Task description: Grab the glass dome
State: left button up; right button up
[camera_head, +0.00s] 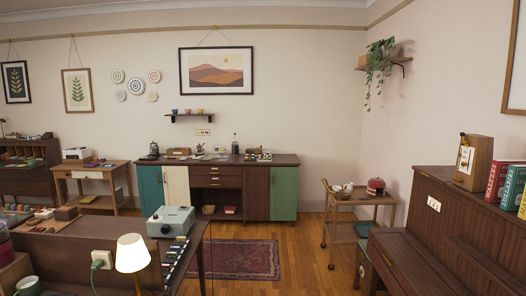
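I cannot make out a glass dome for certain in the head view. Small items stand on the long sideboard (217,160) against the back wall, among them a dark object (153,150) at its left end and an upright bottle-like object (235,144). They are too small to tell whether any is the dome. Neither of my grippers is in view.
A dark desk (130,244) with a lit lamp (132,254) and a grey machine (171,221) fills the near left. A piano (440,225) stands at the right, a wooden trolley (343,233) behind it. Open floor with a rug (235,259) lies between.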

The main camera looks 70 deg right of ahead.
aim_at(219, 147)
jog(key=l+z, duration=0.15)
jog(key=z, duration=2)
jog(key=i+z, duration=0.4)
jog(key=i, duration=5.45)
jog(key=i+u, duration=0.45)
jog(key=i+l+u, duration=0.45)
jog(key=i, duration=0.2)
jog(key=i+j+u, duration=0.25)
jog(key=k+l, duration=0.05)
jog(key=l, duration=0.05)
